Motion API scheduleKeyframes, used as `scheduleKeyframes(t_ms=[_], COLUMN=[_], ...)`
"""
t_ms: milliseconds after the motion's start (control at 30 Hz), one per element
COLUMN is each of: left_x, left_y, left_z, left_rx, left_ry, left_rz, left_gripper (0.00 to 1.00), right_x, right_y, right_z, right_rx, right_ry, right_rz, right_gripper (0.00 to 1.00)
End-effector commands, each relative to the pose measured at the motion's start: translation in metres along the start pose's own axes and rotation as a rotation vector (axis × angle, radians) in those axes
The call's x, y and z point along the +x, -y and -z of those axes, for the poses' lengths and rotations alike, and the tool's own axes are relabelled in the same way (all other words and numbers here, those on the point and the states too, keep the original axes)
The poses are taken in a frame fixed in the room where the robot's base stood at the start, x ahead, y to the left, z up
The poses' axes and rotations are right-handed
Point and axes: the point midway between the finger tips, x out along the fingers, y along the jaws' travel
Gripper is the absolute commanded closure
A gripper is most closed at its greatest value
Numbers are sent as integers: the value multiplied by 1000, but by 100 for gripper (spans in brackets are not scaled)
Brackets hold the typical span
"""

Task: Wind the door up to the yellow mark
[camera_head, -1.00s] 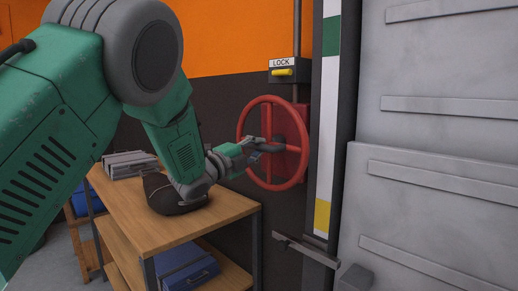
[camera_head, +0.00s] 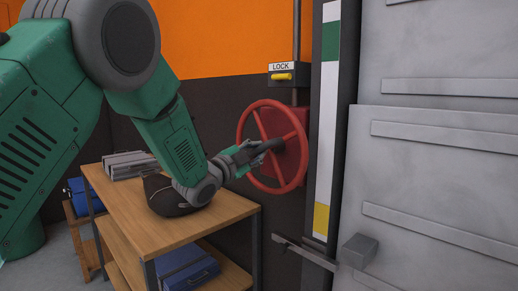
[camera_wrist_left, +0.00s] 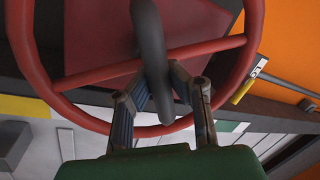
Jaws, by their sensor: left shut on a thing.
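The red wheel (camera_head: 297,175) is on the dark wall, with a black handle (camera_head: 267,146). My left gripper (camera_head: 256,152) is shut on this handle; in the left wrist view its two fingers (camera_wrist_left: 165,85) lie around the handle (camera_wrist_left: 150,40). The grey panelled door (camera_head: 430,185) fills the right side. A grey block (camera_head: 357,250) juts from its left edge, lower in the picture than the yellow mark (camera_head: 321,219). The mark is at the foot of a white strip (camera_head: 326,125) with a green band (camera_head: 330,40). My right gripper is not in view.
A yellow lever (camera_head: 282,77) sits under a LOCK label above the wheel. A thin grey bar (camera_head: 305,252) sticks out below the strip. A wooden table (camera_head: 200,222) below my left arm holds a dark bag (camera_head: 165,195) and grey cases (camera_head: 130,163); a blue case (camera_head: 187,268) is underneath.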

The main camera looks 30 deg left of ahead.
Motion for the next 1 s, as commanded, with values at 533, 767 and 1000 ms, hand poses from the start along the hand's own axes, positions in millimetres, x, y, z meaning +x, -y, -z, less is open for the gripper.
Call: scheduleKeyframes(t_ms=[533, 767, 1000], left_x=[-2, -2, -2], left_y=[-4, -4, -3], left_z=[-2, -2, -3], left_rx=[-517, -732, -955], left_ry=[113, 157, 203], left_rz=[-12, -11, -10], left_gripper=[100, 100, 100], right_x=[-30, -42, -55], right_y=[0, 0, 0], right_z=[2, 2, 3], right_rx=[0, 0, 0], right_ry=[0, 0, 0], right_rz=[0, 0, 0], right_gripper=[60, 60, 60])
